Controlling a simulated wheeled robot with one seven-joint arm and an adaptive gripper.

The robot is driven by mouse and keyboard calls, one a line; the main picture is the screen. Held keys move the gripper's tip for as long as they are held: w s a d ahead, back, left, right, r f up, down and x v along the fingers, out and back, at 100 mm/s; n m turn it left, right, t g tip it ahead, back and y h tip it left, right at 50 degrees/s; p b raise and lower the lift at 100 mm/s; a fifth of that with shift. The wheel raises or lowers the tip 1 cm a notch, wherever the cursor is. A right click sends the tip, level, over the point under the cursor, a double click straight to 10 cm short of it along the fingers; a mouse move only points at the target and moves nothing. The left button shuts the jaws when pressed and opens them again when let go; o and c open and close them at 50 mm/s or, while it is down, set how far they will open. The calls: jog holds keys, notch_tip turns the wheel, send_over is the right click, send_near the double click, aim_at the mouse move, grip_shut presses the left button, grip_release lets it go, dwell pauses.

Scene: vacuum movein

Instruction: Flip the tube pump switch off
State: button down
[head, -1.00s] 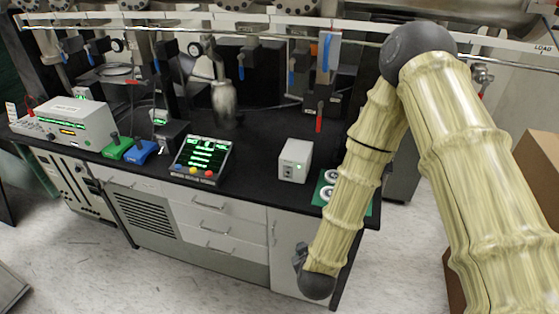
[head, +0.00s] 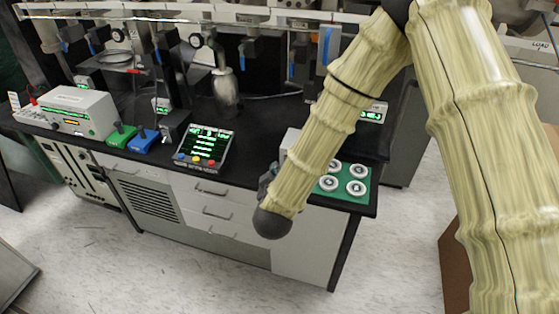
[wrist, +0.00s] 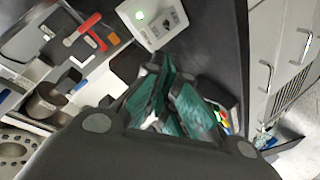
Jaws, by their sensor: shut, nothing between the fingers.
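A small white box (wrist: 152,24) with a lit green lamp and dark parts on its face is at the top of the wrist view, just beyond my fingertips. I cannot read a label naming it the tube pump, or tell the switch's position. In the head view my arm hides most of this box (head: 289,139). My gripper (wrist: 170,78) is shut and empty, with its teal finger pads pointing toward the box and apart from it in the wrist view. In the head view only a dark part of my gripper (head: 266,178) shows, near the bench's front edge.
A green plate (head: 345,192) with several round discs lies right of my arm. A control console (head: 206,148) with lit bars is to the left on the black bench. Blue and green pedal-like units (head: 141,143) are farther left. Valves and pipes line the back.

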jog(key=p+x, duration=0.3)
jog(key=x, duration=0.7)
jog(key=shift+d+f, duration=0.1)
jog(key=shift+d, duration=0.05)
